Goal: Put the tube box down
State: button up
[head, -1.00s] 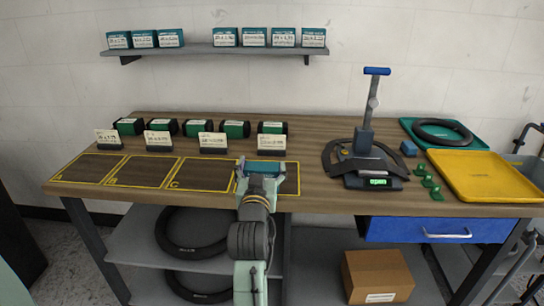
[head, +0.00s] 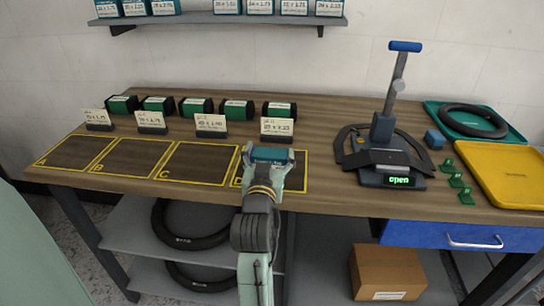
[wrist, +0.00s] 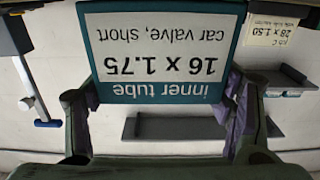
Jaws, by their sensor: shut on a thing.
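The tube box (head: 272,154) is teal with a white label. My gripper (head: 268,163) is shut on it, a finger at each side. The box is over the rightmost yellow-outlined bay (head: 297,178), behind which a job card (head: 277,126) stands. I cannot tell whether the box touches the bench. In the wrist view the tube box (wrist: 160,50) fills the top middle, its label upside down and reading "inner tube 16 x 1.75 car valve, short". My gripper (wrist: 160,125) has its fingers on both sides of it there. My gripper and arm hide part of the bay.
Bays A (head: 70,152), B (head: 130,157) and C (head: 198,163) are bare. Green-and-black rolls (head: 196,107) line the bench behind the cards. A tire stand (head: 383,150) reading "open" and a yellow tray (head: 500,172) are to the right. Similar boxes sit on the wall shelf (head: 215,19).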

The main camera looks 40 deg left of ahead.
jog(key=shift+w+f, duration=0.1)
jog(key=shift+f, duration=0.15)
jog(key=shift+r, duration=0.2)
jog(key=shift+f, duration=0.2)
jog(key=o, duration=1.4)
jog(key=shift+r, duration=0.2)
